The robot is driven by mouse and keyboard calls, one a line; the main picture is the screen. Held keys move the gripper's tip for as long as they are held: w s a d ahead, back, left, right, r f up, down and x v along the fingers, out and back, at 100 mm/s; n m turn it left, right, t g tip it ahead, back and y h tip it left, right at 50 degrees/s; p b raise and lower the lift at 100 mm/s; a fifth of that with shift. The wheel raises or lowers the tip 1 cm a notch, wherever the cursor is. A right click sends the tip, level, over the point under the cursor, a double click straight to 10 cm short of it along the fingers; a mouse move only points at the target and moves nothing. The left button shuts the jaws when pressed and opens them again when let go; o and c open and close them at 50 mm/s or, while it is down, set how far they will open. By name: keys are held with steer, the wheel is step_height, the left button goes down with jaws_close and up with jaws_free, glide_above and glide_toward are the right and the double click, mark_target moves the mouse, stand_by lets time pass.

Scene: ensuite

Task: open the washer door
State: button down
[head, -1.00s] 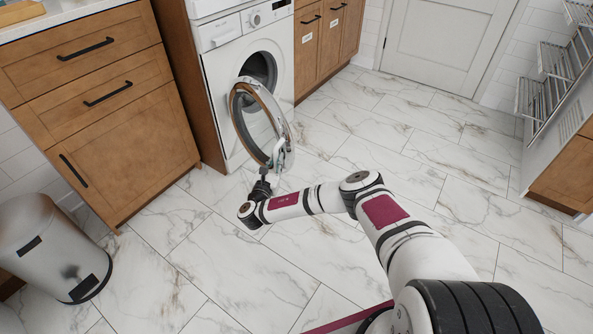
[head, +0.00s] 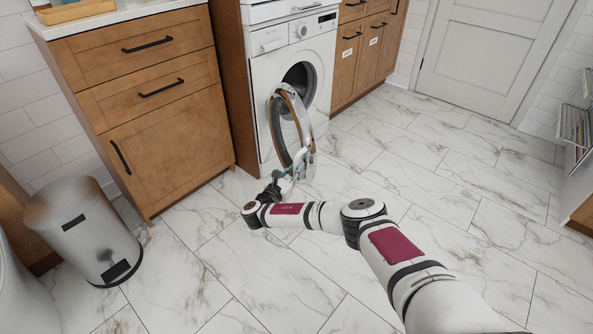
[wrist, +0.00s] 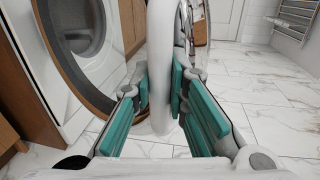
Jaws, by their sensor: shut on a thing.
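The white washer (head: 283,75) stands between wooden cabinets. Its round door (head: 308,122) is swung well open, out from the front, and the dark drum opening (head: 299,77) shows behind it. My gripper (head: 293,172) is at the lower part of the door's free edge. In the wrist view, my gripper (wrist: 160,88) has its teal pads on both sides of the white door rim (wrist: 160,50), shut on it. The washer front and drum opening (wrist: 80,25) show at the left there.
A wooden drawer cabinet (head: 150,110) stands left of the washer, and a metal bin (head: 85,230) stands in front of it. A white door (head: 485,55) is at the back. The marble floor (head: 440,190) to the right is clear. A wire rack (head: 577,130) is at the right edge.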

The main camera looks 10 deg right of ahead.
steer(key=c, duration=1.5)
jaws_free()
steer(key=shift+s, duration=0.1)
steer(key=shift+c, duration=0.2)
step_height(320, 180, up, 10)
steer(key=shift+r, duration=0.1)
